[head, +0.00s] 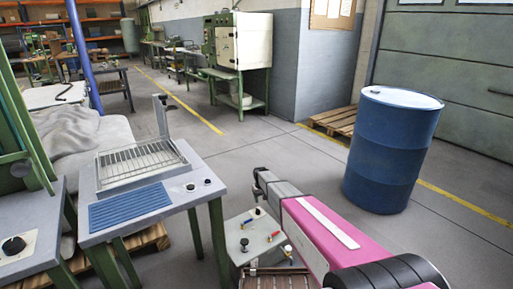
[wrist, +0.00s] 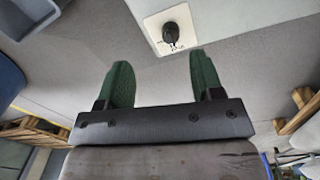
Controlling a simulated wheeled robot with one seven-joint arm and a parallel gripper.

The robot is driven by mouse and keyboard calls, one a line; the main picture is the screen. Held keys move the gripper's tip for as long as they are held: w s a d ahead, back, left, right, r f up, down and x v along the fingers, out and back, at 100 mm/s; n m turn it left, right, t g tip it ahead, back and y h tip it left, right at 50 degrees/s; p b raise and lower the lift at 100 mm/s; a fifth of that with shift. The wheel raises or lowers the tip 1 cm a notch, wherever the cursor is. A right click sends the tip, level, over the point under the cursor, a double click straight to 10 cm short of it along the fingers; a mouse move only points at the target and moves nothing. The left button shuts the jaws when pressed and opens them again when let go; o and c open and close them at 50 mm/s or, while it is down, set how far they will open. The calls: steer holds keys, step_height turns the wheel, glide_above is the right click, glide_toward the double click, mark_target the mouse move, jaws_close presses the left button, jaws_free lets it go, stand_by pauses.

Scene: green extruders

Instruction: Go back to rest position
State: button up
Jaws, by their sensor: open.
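My gripper (wrist: 163,82) shows in the wrist view with its two green fingers spread wide apart. Nothing is between the fingers. Beyond the fingertips is a black knob (wrist: 170,34) on a white plate, on a grey surface; the fingers look apart from it. In the head view my pink and grey arm reaches from the lower right toward the middle. The fingers cannot be made out there.
A workbench (head: 205,175) with a wire rack (head: 140,161) and blue ribbed panel (head: 130,205) stands left of my arm. A low control box (head: 255,240) is close beside the arm. A blue drum (head: 385,150) stands right. Open floor (head: 270,145) lies beyond.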

steer(key=s+d+r+m, duration=0.1)
steer(key=s+d+r, duration=0.4)
steer(key=s, duration=0.7)
steer(key=s+d+r+m, duration=0.1)
steer(key=s+d+r, duration=0.4)
steer(key=s+r, duration=0.3)
steer(key=s+d+r+m, duration=0.2)
steer(key=s+d+r, duration=0.4)
steer(key=s, duration=1)
steer(key=shift+s+r+y, duration=0.3)
steer(key=shift+s+r, duration=0.05)
steer(key=shift+r, duration=0.2)
